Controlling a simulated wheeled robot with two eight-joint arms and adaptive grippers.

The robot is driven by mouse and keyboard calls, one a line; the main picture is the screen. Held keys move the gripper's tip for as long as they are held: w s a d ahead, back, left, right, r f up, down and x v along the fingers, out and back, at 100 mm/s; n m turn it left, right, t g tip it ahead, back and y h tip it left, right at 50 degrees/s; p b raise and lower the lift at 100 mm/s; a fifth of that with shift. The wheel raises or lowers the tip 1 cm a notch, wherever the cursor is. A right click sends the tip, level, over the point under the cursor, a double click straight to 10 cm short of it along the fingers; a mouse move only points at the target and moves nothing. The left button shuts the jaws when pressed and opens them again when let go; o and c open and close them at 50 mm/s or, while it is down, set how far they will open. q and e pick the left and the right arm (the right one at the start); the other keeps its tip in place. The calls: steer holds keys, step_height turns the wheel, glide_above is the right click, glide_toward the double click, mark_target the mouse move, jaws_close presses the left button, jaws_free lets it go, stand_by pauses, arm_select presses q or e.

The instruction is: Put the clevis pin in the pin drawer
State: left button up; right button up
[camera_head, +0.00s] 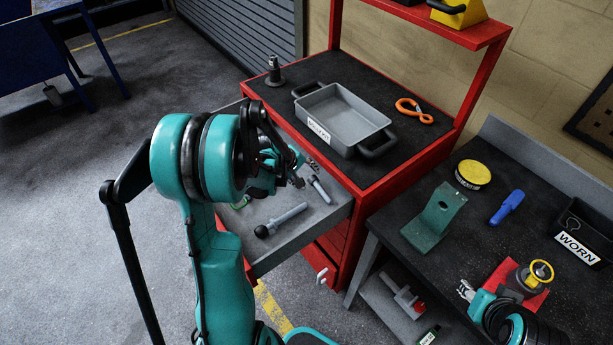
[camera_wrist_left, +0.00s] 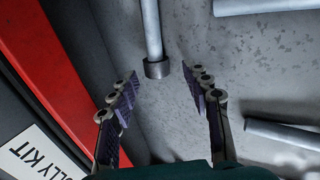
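The pin drawer (camera_head: 262,250) of the red cabinet is pulled open. In it lie a grey pin with a black ball end (camera_head: 281,221) and a grey headed pin (camera_head: 320,190); I cannot tell which is the clevis pin. My left gripper (camera_head: 292,178) is over the drawer. In the left wrist view the left gripper (camera_wrist_left: 165,108) is open and empty, and a grey rod with a dark collar (camera_wrist_left: 152,35) lies just beyond its fingertips. My right gripper (camera_head: 466,291) is above the bench at lower right; its finger opening is too small to judge.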

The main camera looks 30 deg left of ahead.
arm_select(q)
steer(key=shift+r+p, duration=0.55)
steer(key=p+v, duration=0.4)
steer(key=v, duration=0.8)
steer(key=s+d+r+m+y, duration=0.1)
steer(key=s+d+r+m, duration=0.2)
steer(key=s+d+m, duration=0.3)
steer(key=s+d+r+m+t+y+b, duration=0.1)
steer(key=s+d+r+m, duration=0.2)
steer(key=s+d+m, duration=0.4)
steer(key=d, duration=0.4)
steer(key=shift+d+r+m+t, duration=0.15)
steer(key=shift+d+m+t, duration=0.15)
steer(key=shift+d, duration=0.1)
